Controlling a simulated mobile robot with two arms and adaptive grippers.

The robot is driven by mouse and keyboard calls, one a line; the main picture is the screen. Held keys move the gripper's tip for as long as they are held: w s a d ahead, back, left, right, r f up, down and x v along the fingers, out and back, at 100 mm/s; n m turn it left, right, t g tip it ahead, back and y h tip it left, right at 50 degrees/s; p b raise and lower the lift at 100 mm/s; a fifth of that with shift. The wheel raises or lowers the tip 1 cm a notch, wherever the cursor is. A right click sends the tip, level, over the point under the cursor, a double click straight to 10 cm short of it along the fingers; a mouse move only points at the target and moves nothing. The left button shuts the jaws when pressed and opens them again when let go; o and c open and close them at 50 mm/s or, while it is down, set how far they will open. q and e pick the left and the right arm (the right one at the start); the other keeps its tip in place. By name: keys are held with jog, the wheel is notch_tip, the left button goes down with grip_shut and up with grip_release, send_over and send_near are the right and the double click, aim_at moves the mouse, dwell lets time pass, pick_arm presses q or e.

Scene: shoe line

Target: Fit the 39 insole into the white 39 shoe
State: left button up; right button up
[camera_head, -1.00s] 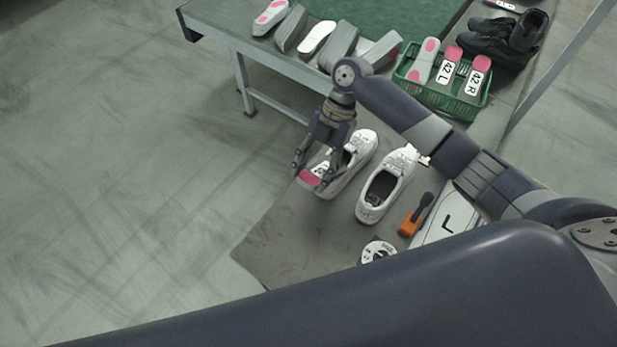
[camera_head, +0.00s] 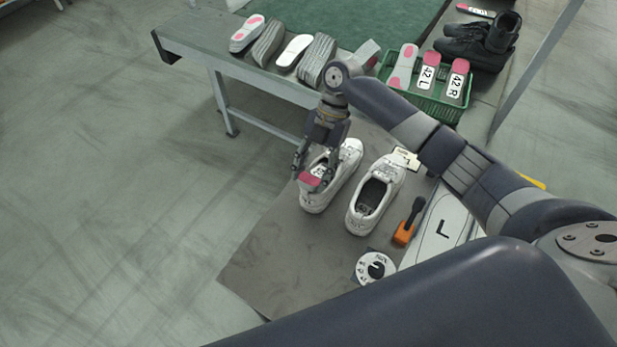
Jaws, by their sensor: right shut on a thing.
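Two white shoes stand side by side on the grey table. My right gripper (camera_head: 316,178) is over the left one (camera_head: 347,165), shut on an insole (camera_head: 309,180) with a pink heel end. The insole's heel end shows between the fingers above the shoe's heel; its other end is hidden by the gripper and the shoe, so I cannot tell how far inside it lies. The other white shoe (camera_head: 372,205) stands to the right with its opening showing. I cannot read a size on either shoe or on the held insole. My left gripper is not in view.
To the right lie an orange-based tool (camera_head: 404,234), a round white dial (camera_head: 375,267) and a white board marked L (camera_head: 443,228). Behind are a green crate (camera_head: 437,110) with insoles marked 42, black shoes (camera_head: 480,42) and a row of insoles. The front-left grey tabletop (camera_head: 268,262) is clear.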

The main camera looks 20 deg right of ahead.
aim_at(319, 175)
jog(key=shift+w+d+f+b, duration=0.4)
jog(key=shift+w+d+b, duration=0.15)
jog(key=shift+d, duration=0.15)
jog(key=shift+w+d+f+b, duration=0.35)
jog(key=shift+w+d+b, duration=0.15)
jog(key=shift+d, duration=0.2)
jog(key=shift+f+t+h, duration=0.5)
jog(key=shift+f+h, duration=0.1)
jog(key=shift+f, duration=0.15)
jog(key=o, duration=1)
jog(key=shift+r, duration=0.1)
jog(key=shift+r+p, duration=1.45)
jog(key=shift+p, duration=0.25)
